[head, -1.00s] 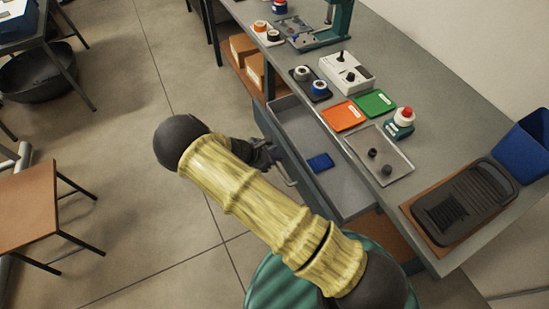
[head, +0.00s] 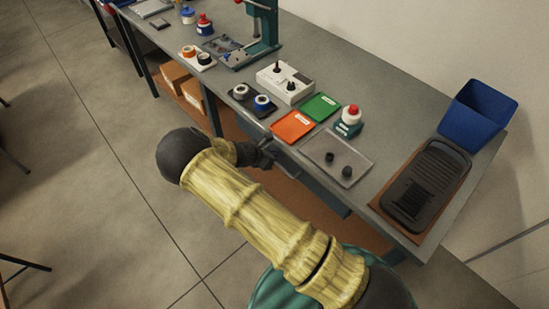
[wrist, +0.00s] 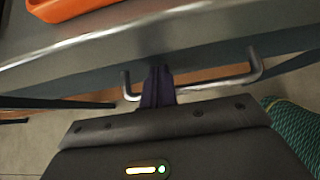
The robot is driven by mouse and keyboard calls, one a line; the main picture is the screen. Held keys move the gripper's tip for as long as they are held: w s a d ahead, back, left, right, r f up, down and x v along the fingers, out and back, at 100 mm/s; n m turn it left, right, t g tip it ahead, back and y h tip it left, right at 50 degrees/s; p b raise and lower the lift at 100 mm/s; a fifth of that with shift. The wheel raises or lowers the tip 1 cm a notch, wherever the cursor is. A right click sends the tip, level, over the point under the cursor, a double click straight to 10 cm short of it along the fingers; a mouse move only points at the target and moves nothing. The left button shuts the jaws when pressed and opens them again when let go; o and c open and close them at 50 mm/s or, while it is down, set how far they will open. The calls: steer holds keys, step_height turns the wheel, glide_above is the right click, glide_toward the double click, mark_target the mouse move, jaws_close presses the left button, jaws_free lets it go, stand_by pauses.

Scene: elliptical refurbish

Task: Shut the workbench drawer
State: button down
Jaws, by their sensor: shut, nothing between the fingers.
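The workbench drawer (head: 322,188) is under the front edge of the workbench (head: 222,85). Its inside no longer shows, and its grey front sits at or very near the bench edge; I cannot tell if a small gap is left. Its metal bar handle (wrist: 215,84) shows in the wrist view. My gripper (head: 270,157) is at the drawer front, partly hidden by my arm. In the wrist view my gripper (wrist: 158,86) is shut, with the fingers at the handle bar, towards its left end, and nothing held between them.
On the bench top stand an orange tray (head: 292,126), a green tray (head: 321,107), a clear tray (head: 318,151) with dark knobs, a black ridged tray (head: 425,185) and a blue bin (head: 477,113). Cardboard boxes (head: 176,77) sit on the lower shelf. The floor at left is open.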

steer(key=shift+w+d+r, duration=0.1)
steer(key=shift+w+d, duration=0.2)
steer(key=shift+d+r, duration=0.1)
steer(key=shift+d, duration=0.05)
steer(key=shift+a+r+p, duration=0.4)
steer(key=shift+r+p, duration=0.15)
steer(key=shift+p, duration=0.05)
steer(key=f+p+v, duration=0.1)
steer(key=p+v, duration=0.3)
steer(key=v, duration=0.5)
steer(key=shift+s+a, duration=0.25)
steer(key=shift+s, duration=0.2)
steer(key=shift+d+r, duration=0.1)
